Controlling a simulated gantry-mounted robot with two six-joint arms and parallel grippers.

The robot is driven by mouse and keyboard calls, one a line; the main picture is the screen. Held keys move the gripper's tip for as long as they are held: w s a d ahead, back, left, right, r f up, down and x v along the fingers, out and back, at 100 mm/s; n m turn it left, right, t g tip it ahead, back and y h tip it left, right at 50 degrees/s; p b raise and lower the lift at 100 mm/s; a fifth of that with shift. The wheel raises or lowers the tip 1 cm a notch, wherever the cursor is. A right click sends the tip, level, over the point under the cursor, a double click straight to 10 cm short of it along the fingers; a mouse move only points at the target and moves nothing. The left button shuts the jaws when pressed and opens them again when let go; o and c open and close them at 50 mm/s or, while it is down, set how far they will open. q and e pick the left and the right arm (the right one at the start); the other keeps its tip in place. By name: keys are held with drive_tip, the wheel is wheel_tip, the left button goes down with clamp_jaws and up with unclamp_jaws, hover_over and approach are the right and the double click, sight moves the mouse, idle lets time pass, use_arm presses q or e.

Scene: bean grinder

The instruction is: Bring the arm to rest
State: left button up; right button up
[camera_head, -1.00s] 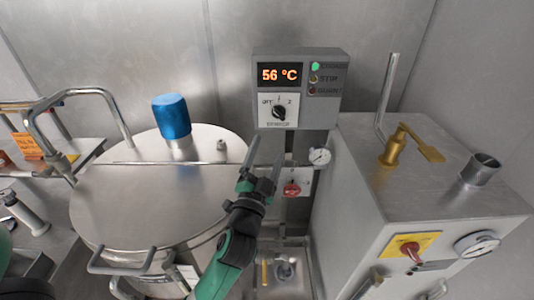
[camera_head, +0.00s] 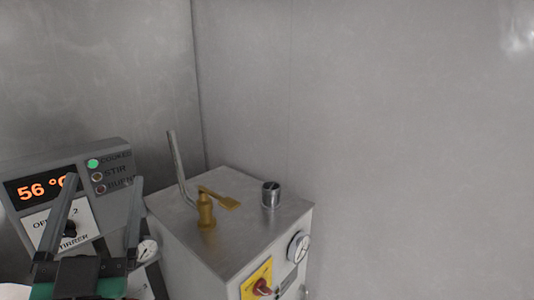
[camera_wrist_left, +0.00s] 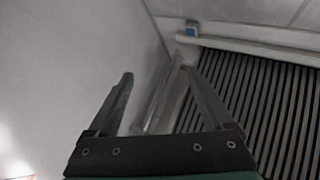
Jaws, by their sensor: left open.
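My left gripper (camera_head: 102,212) is in the lower left of the head view, in front of the control box (camera_head: 75,185), with its two fingers spread apart. In the left wrist view the same gripper (camera_wrist_left: 160,95) is open with nothing between its fingers. Beyond the fingers there is a pale wall and a dark slatted surface (camera_wrist_left: 265,105). My right gripper is not in view.
The control box reads 56 °C, with a green light lit. A metal cabinet (camera_head: 235,250) with a brass valve (camera_head: 207,212), a short pipe stub (camera_head: 271,194), a gauge (camera_head: 298,247) and a red knob (camera_head: 262,287) stands right of the gripper. Bare walls fill the right side.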

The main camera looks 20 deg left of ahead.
use_arm(q)
drive_tip(key=s+d+r+m+t+h, duration=0.2)
drive_tip(key=d+r+t+h, duration=0.1)
drive_tip(key=d+r+h, duration=0.3)
drive_tip(key=s+d+r+m+t+h, duration=0.1)
drive_tip(key=s+d+r+t+h, duration=0.25)
drive_tip(key=d+h, duration=0.35)
wheel_tip(320, 180, up, 35)
drive_tip(key=w+h+p, duration=0.1)
drive_tip(key=p, duration=3.4)
drive_tip(key=shift+w+a+f+g+h, duration=0.15)
drive_tip(key=shift+a+g+h, duration=0.15)
drive_tip(key=shift+a+g, duration=0.15)
